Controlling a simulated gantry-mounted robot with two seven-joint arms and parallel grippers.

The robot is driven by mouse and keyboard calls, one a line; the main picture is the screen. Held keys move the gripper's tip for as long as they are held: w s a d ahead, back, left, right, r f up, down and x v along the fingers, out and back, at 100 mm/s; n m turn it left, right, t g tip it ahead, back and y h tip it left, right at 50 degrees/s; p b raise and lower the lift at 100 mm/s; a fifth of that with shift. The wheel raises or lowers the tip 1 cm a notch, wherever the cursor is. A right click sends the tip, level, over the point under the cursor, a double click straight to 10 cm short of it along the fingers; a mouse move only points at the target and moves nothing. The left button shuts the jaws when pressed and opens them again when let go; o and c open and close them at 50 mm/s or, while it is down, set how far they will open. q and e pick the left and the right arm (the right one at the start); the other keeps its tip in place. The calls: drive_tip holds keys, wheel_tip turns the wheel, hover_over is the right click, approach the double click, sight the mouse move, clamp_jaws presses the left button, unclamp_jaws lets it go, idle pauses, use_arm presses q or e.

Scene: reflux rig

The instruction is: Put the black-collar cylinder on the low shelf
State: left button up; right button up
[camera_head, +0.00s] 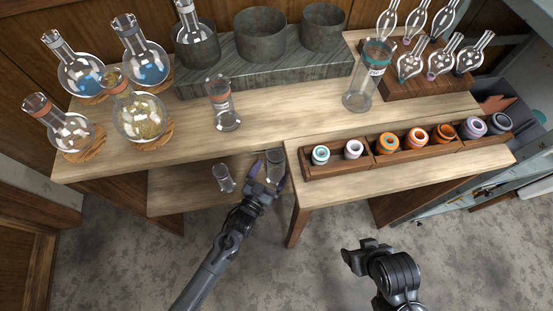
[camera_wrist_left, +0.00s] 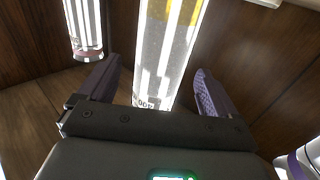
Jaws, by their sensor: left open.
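My left gripper (camera_head: 268,180) is open, low at the low shelf (camera_head: 180,192) under the bench. A clear glass cylinder (camera_head: 275,158) stands there by its fingers. In the left wrist view this cylinder (camera_wrist_left: 165,60) shows between and beyond the two open fingers (camera_wrist_left: 155,90), with a yellow band and printed marks. Its collar colour cannot be told. A smaller clear cylinder (camera_head: 223,178) stands on the low shelf to the left; a glass cylinder with a pinkish base also shows in the left wrist view (camera_wrist_left: 84,30). My right gripper (camera_head: 358,257) is over the floor, apart from everything.
Several flasks stand at the left. A rack (camera_head: 365,160) of coloured rings lies on the right-hand table, whose leg (camera_head: 297,222) is close to my left gripper.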

use_arm(q)
drive_tip(key=s+a+r+n+g+y, duration=0.1)
drive_tip(key=s+a+r+g+y, duration=0.1)
drive_tip(key=s+a, duration=0.4)
drive_tip(key=s+a+r+n+g+y+p, duration=0.1)
drive_tip(key=s+a+r+g+y, duration=0.2)
drive_tip(key=s+a+g, duration=0.3)
drive_tip(key=s+a+r+n+g+y+p, duration=0.1)
drive_tip(key=s+a+r+g+y, duration=0.2)
drive_tip(key=s+a, duration=0.5)
drive_tip(key=s+r+g, duration=0.1)
drive_tip(key=s, duration=0.4)
drive_tip(key=shift+s+a+r+n, duration=0.15)
drive_tip(key=shift+s+r+n, duration=0.05)
drive_tip(key=shift+s+n, duration=0.15)
wheel_tip(320, 180, up, 60)
drive_tip(key=f+p, duration=0.1)
drive_tip(key=p, duration=5.9)
wheel_tip(320, 180, down, 75)
drive_tip(key=b, duration=7.5)
drive_tip(key=shift+r, duration=0.2)
drive_tip(key=shift+r, duration=0.1)
